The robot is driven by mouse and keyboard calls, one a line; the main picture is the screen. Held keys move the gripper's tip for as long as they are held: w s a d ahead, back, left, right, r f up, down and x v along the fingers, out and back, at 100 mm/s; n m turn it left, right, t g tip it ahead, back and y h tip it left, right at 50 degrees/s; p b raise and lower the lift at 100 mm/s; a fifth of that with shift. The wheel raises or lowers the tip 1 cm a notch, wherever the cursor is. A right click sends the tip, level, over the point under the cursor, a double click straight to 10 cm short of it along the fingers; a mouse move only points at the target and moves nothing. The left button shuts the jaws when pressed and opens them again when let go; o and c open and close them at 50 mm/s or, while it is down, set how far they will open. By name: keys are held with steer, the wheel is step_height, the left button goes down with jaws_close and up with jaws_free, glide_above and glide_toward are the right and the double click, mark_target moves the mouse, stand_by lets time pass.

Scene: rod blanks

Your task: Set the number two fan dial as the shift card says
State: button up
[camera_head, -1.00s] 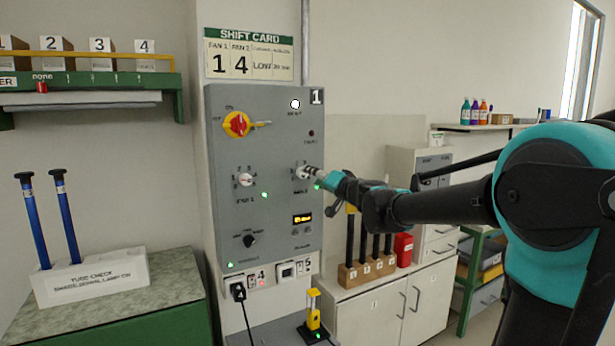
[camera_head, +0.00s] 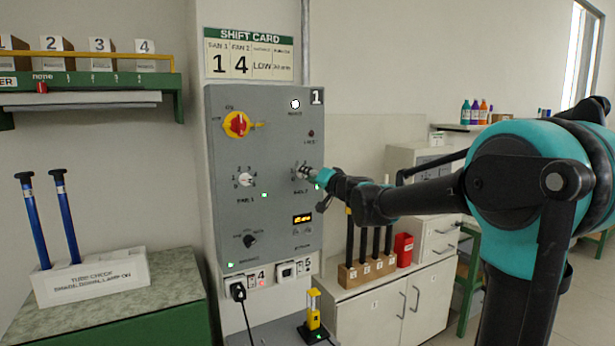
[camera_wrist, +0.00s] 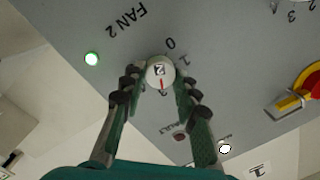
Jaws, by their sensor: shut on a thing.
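The shift card (camera_head: 249,54) on the wall reads 1 under FAN 1 and 4 under FAN 2. The grey control panel (camera_head: 270,225) is below it. My gripper (camera_head: 312,173) is at the fan 2 dial (camera_head: 301,171) on the panel's right side. In the wrist view my gripper (camera_wrist: 160,85) is shut around that round white dial (camera_wrist: 159,68), one finger on each side. The dial has a 2 on its face and a red mark towards the picture's bottom. 0 and 1 show beside it; other scale numbers are partly hidden or unclear.
The fan 1 dial (camera_head: 245,180) is left of fan 2. A red and yellow rotary switch (camera_head: 237,124) is above it, and a small black knob (camera_head: 250,241) below.

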steer(key=shift+c, duration=1.4)
steer(key=shift+m, duration=0.3)
steer(key=shift+f+m+t, duration=0.15)
steer(key=shift+m+t, duration=0.35)
steer(key=shift+m, duration=4.3)
steer(key=o, duration=1.2)
steer(key=shift+c, duration=0.2)
